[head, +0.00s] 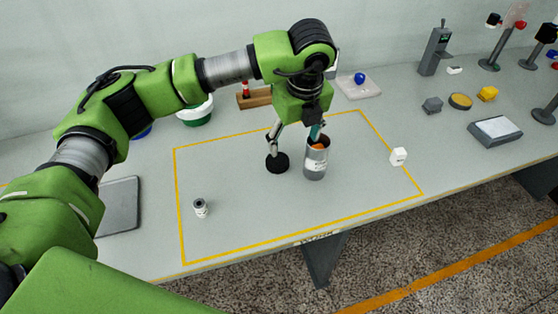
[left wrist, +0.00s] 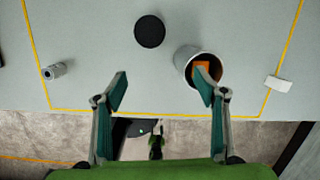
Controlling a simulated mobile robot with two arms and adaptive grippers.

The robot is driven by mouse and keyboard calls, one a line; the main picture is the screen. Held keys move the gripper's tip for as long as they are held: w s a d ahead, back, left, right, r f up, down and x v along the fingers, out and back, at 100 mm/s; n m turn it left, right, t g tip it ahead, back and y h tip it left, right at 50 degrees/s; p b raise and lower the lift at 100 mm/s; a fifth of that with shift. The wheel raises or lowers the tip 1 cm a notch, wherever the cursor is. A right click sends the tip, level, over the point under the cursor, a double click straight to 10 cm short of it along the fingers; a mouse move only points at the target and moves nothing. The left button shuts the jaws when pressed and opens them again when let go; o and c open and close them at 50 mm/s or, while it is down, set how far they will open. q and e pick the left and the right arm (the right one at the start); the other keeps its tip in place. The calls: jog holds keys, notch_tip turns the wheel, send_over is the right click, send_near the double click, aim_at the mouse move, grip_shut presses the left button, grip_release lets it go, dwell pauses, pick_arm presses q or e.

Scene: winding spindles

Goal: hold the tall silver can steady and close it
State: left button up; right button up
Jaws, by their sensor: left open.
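The tall silver can (head: 315,166) stands upright and open inside the yellow outline, with something orange in its mouth. It also shows in the left wrist view (left wrist: 183,76), where the orange thing (left wrist: 201,69) is visible inside. A black round lid (head: 277,165) lies flat on the table to the can's left; it also shows in the left wrist view (left wrist: 150,31). My left gripper (head: 296,138) is open and empty above the can and lid. In the left wrist view (left wrist: 162,87) one fingertip overlaps the can's rim; I cannot tell if it touches. My right gripper is not in view.
A small silver can (head: 200,208) stands at the outline's left and a white block (head: 398,156) at its right. A green-and-white bowl (head: 196,112) and a wooden rack (head: 258,98) stand behind. A grey tablet-like slab (head: 119,206) lies left. The front middle is clear.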

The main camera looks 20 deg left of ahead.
pick_arm(q)
jog(key=a, duration=0.1)
jog(key=w+a+y, duration=0.1)
jog(key=shift+a+r+n, duration=0.3)
jog(key=shift+n, duration=0.1)
jog(key=p, duration=0.1)
send_over(278, 160)
jog(key=s+d, duration=0.1)
jog(key=s, duration=0.1)
jog(key=x, duration=0.2)
jog(key=d+x, duration=0.1)
jog(key=x, duration=0.2)
jog(key=s+x, duration=0.1)
jog(key=x, duration=0.2)
jog(key=shift+w+d+f, duration=0.1)
jog(key=shift+d+f, duration=0.15)
jog(key=shift+d, duration=0.1)
jog(key=shift+f+p, duration=0.2)
jog(key=shift+p, duration=0.15)
jog(key=p+x, duration=0.1)
jog(key=x, duration=0.4)
jog(key=shift+w+r+p, duration=0.1)
jog(key=shift+w+p, duration=0.1)
jog(key=shift+p, duration=0.1)
